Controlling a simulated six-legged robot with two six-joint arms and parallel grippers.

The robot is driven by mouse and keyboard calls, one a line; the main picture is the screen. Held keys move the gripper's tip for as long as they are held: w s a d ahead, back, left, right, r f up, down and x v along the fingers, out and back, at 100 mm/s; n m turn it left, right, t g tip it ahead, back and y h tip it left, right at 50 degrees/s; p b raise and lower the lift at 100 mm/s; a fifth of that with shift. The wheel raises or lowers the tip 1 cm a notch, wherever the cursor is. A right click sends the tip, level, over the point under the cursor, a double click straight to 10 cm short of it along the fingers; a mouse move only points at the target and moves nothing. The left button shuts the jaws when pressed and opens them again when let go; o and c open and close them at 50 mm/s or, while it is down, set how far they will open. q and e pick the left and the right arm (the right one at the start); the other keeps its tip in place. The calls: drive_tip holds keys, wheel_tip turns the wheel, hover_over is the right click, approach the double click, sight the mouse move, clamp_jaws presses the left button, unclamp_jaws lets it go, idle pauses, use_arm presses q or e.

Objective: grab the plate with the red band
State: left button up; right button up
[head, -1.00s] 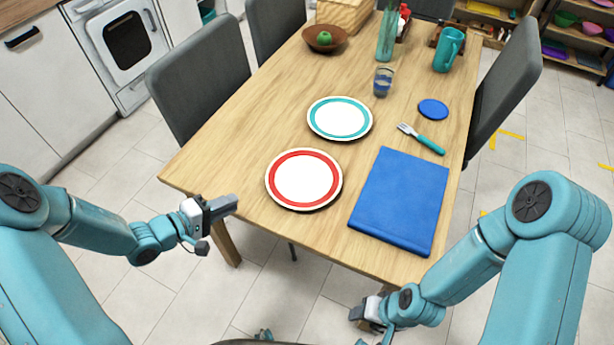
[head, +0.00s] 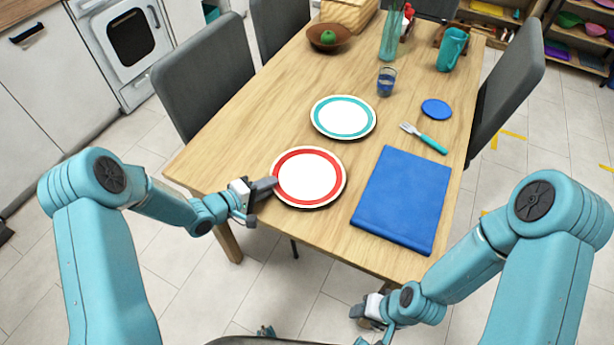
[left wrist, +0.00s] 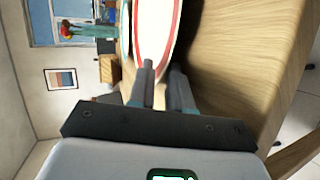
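The plate with the red band (head: 308,177) lies flat on the table near its front left edge. It also shows in the left wrist view (left wrist: 155,25), edge-on ahead of the fingers. My left gripper (head: 270,184) is at the plate's left rim. In the left wrist view its two fingers (left wrist: 162,72) stand apart, with a gap between them in line with the rim. I cannot tell whether the rim is between the fingertips. My right gripper (head: 364,308) hangs low beyond the table's front edge; its fingers are mostly hidden.
A teal-banded plate (head: 343,117) lies just behind the red-banded one. A blue mat (head: 402,198) lies to the right. A grey chair (head: 205,95) is at the left.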

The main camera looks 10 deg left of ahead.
use_arm(q)
clamp_jaws()
